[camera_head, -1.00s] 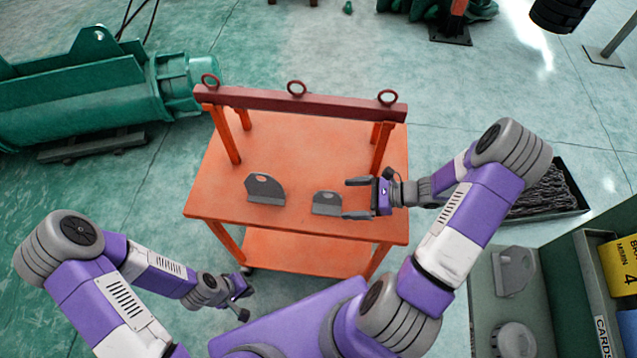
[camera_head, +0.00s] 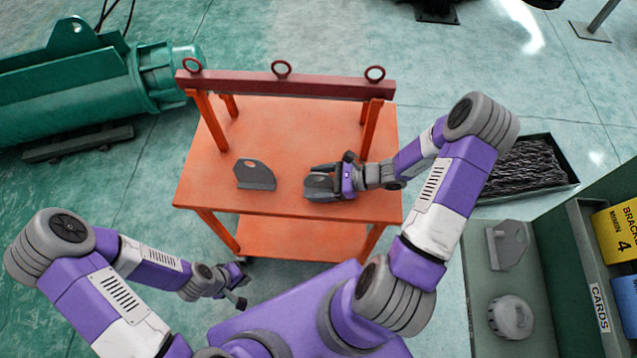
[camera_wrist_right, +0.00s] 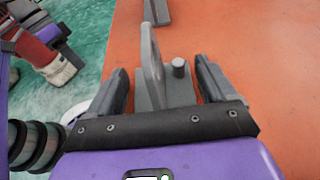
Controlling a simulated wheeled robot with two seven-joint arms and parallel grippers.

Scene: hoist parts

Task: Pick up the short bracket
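The short bracket (camera_head: 316,182) is a small grey plate with a hole on a flat foot, upright near the front of the orange table (camera_head: 285,135). My right gripper (camera_head: 322,183) reaches it from the right, one finger on its far side and one on its near side. In the right wrist view the bracket (camera_wrist_right: 152,65), with a small peg on its foot, stands between the open fingers (camera_wrist_right: 160,85) with gaps on both sides. My left gripper (camera_head: 241,287) is open and empty, low in front of the table.
A larger grey bracket (camera_head: 255,175) stands left on the table. A dark red beam (camera_head: 285,83) with several eye rings spans the back on orange posts. At right are a tray of chain (camera_head: 530,165) and a green shelf with grey parts (camera_head: 508,245).

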